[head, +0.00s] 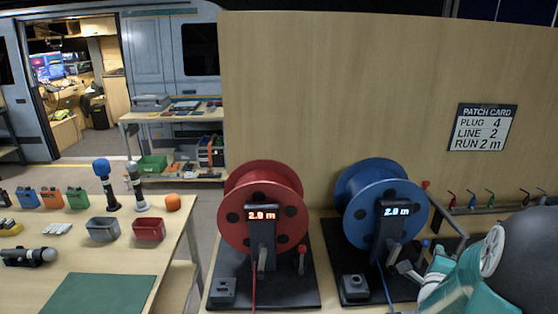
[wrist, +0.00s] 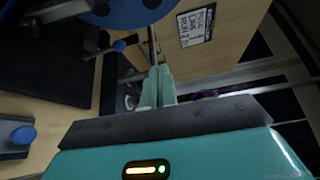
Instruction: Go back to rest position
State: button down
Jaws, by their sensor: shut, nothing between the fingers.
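My gripper (wrist: 158,86) shows in the wrist view with its two pale teal fingers together and nothing between them. In the head view my teal and grey arm fills the lower right corner, just right of the blue cable reel (head: 366,195). The fingertips are hard to make out there. The blue reel's rim also shows at the top left of the wrist view (wrist: 125,10). Its display reads 2.9 m, and a blue cable hangs at its front. My gripper looks apart from the reel, but the exact gap cannot be told.
A red cable reel (head: 288,178) stands left of the blue one. A patch card (head: 484,128) hangs on the wooden panel (head: 330,90). Colored plugs (head: 470,199) line a rail at right. The left table (head: 90,255) holds microphones, bins and a green mat.

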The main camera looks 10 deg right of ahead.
jog(key=w+a+r+n+g+y, duration=0.1)
jog(key=a+r+n+y, duration=0.1)
jog(key=a+n, duration=0.35)
jog(key=w+a+r+n+y, duration=0.2)
jog(key=a+n+y, duration=0.1)
jog(key=a, duration=0.5)
jog(key=w+a+r+n+g+y, duration=0.1)
jog(key=a+n+y, duration=0.1)
jog(key=a+n, duration=0.4)
jog(key=s+a+r+n+g+y, duration=0.3)
jog(key=s+a+n+g+y, duration=0.2)
jog(key=s+a+n, duration=0.8)
jog(key=s+a, duration=0.3)
jog(key=a, duration=0.3)
jog(key=shift+r, duration=0.2)
